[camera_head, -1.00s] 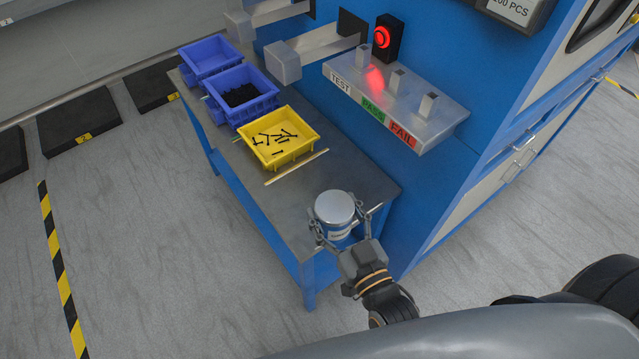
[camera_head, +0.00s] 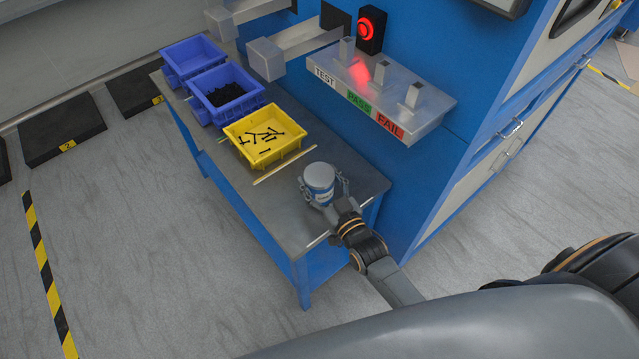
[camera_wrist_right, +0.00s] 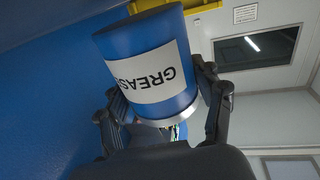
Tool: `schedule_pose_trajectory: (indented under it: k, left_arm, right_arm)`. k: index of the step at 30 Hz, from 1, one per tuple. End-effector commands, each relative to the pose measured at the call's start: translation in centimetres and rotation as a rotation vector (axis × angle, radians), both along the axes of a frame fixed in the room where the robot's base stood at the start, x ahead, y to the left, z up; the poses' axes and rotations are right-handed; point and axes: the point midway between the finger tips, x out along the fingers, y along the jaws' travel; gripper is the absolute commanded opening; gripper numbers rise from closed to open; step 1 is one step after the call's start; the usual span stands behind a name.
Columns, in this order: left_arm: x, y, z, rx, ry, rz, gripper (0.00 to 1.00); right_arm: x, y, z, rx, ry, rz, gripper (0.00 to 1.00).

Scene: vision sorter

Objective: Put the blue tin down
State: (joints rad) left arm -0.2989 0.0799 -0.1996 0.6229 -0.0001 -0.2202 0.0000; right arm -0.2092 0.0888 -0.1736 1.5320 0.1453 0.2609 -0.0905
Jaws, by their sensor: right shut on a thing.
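The blue tin (camera_head: 319,184) has a grey lid and a white label, and it is at the near right part of the metal table (camera_head: 285,210). In the right wrist view the tin (camera_wrist_right: 178,101) fills the middle, its label reading "GREASE" upside down. My right gripper (camera_head: 322,190) has a finger on each side of the tin and is shut on it. In the right wrist view the fingers of the gripper (camera_wrist_right: 163,112) flank it. I cannot tell whether the tin's base touches the table. My left gripper is not in view.
A yellow bin (camera_head: 293,152) with several black bolts stands beyond a thin strip (camera_head: 285,166) on the table. Two blue bins (camera_head: 228,112) (camera_head: 192,58) stand farther back. A shelf marked TEST, PASS, FAIL (camera_head: 440,118) juts out above the table's right side. Bare tabletop surrounds the tin.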

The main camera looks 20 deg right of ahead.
Motion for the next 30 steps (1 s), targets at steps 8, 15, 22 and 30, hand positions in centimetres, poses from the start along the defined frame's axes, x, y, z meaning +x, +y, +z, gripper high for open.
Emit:
schedule_pose_trajectory:
  k: [8, 15, 22, 30]
  left_arm:
    - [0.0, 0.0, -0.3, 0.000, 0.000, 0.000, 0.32]
    - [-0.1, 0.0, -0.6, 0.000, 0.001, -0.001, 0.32]
    - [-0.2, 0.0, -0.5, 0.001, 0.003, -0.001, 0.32]
    - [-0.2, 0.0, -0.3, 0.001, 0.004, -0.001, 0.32]
  right_arm:
    - [0.0, 0.0, -1.4, 0.001, -0.004, 0.000, 0.19]
    - [0.0, 0.0, -1.8, 0.000, -0.003, 0.000, 0.19]
    - [-0.1, 0.0, -1.8, 0.000, 0.000, 0.000, 0.90]
    - [-0.1, 0.0, -1.5, 0.000, 0.000, 0.000, 0.90]
